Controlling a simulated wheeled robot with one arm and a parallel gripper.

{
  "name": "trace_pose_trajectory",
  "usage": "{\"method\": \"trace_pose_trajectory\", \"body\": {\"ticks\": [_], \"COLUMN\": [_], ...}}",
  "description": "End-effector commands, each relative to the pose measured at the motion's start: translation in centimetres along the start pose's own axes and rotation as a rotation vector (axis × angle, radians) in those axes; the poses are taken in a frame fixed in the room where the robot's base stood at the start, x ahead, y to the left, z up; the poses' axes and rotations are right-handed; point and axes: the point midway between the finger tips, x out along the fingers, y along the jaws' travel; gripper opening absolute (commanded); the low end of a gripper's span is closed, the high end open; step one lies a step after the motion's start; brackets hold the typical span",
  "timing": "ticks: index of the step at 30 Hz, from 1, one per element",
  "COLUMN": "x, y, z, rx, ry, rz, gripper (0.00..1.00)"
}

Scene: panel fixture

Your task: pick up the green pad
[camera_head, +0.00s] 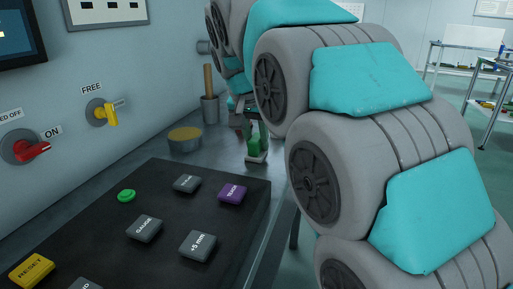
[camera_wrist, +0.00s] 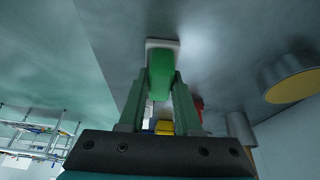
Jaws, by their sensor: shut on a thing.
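The green pad (camera_head: 256,146) is a green block with a pale, flat base, over the grey bench near its front edge. In the wrist view, the green pad (camera_wrist: 160,78) stands between the two fingers, its pale base beyond the fingertips. My gripper (camera_wrist: 160,88) is shut on the green part. In the head view my arm comes down from above and partly hides the gripper. I cannot tell whether the base touches the bench.
A round yellow-topped tin (camera_head: 185,138) and a grey cup (camera_head: 209,109) with a wooden handle stand left of the pad. A dark button panel (camera_head: 166,222) is in front. The bench edge drops off close by. Shelving (camera_head: 487,75) stands far right.

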Motion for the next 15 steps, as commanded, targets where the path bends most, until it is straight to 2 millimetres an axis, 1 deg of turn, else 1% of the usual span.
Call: {"method": "trace_pose_trajectory", "body": {"ticks": [1, 6, 15], "x": [0.0, -0.02, -0.02], "y": [0.0, 0.0, 0.0], "z": [0.0, -0.01, -0.01], "rx": [0.0, 0.0, 0.0], "ry": [0.0, 0.0, 0.0], "rz": [0.0, 0.0, 0.0], "gripper": [0.2, 0.01, 0.0]}}
